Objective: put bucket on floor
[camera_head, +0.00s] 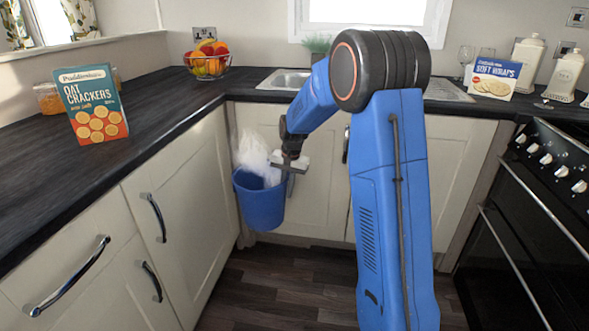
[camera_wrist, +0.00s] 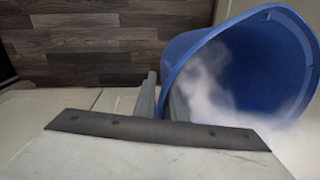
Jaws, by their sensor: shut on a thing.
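The blue bucket (camera_head: 260,202) hangs in the air in front of the cream corner cupboards, above the floor. White, cloudy stuff shows inside it and rises above its rim. My gripper (camera_head: 290,168) is at the bucket's right rim and shut on it. In the wrist view the bucket (camera_wrist: 245,60) fills the right side, and my gripper's fingers (camera_wrist: 162,98) pinch its rim wall. The dark wooden floor (camera_head: 285,285) shows below the bucket, and it also shows in the wrist view (camera_wrist: 110,40).
The floor below the bucket looks clear. Cupboards with metal handles (camera_head: 155,218) stand close on the left. A black oven (camera_head: 530,225) stands on the right. The dark worktop (camera_head: 160,110) holds an oat crackers box (camera_head: 92,103) and a fruit basket (camera_head: 207,66).

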